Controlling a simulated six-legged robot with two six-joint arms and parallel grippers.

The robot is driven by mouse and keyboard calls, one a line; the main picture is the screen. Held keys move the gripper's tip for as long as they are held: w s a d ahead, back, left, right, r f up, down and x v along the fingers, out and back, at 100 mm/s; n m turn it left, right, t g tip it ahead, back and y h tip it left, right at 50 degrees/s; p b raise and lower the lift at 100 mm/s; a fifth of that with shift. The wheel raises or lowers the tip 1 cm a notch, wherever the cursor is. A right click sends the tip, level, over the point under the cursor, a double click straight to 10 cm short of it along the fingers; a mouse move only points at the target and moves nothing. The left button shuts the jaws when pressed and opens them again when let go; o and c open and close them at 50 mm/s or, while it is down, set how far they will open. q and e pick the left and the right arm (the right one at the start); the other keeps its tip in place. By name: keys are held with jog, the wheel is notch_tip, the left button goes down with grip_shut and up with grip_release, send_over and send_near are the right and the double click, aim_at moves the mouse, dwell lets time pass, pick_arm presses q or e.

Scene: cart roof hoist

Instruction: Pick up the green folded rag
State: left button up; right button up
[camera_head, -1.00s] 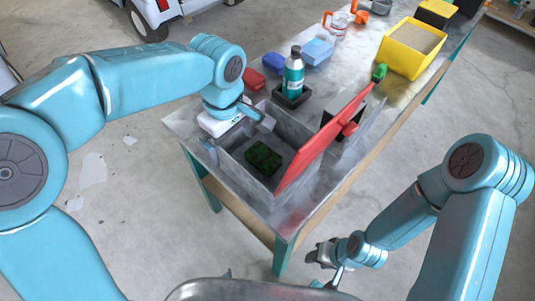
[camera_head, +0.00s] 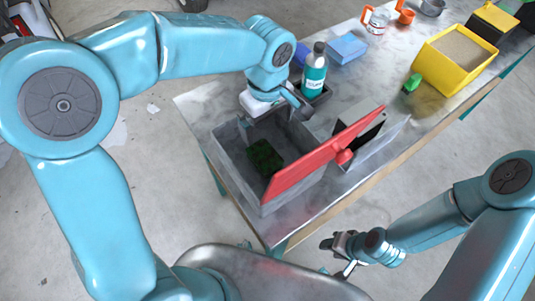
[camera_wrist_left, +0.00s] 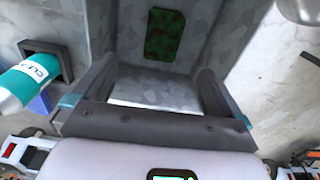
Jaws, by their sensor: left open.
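The green folded rag (camera_head: 265,158) lies on the floor of an open grey bin (camera_head: 232,165) on the bench. It also shows in the left wrist view (camera_wrist_left: 164,35), top centre, dark mottled green. My left gripper (camera_head: 272,112) is above the bin's far wall, beside the bottle, apart from the rag. In the left wrist view its two dark fingers (camera_wrist_left: 155,72) are spread with nothing between them, and the rag is beyond them. My right gripper (camera_head: 337,246) hangs low in front of the bench, away from the rag; its jaws are too small to read.
A raised red lid (camera_head: 320,158) slants along the bin's right side. A teal bottle (camera_head: 314,70) stands in a dark holder just behind my left gripper. A blue block (camera_head: 347,47), a yellow sand bin (camera_head: 455,60) and a red-handled jar (camera_head: 377,20) are farther back.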

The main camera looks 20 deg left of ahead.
aim_at(265, 155)
pick_arm(q)
notch_tip(265, 155, down, 10)
jog(key=shift+s+r, duration=0.1)
jog(key=f, duration=0.4)
jog(key=shift+a, duration=0.35)
jog(key=shift+d+f, duration=0.1)
jog(key=shift+f, duration=0.2)
jog(key=c, duration=1)
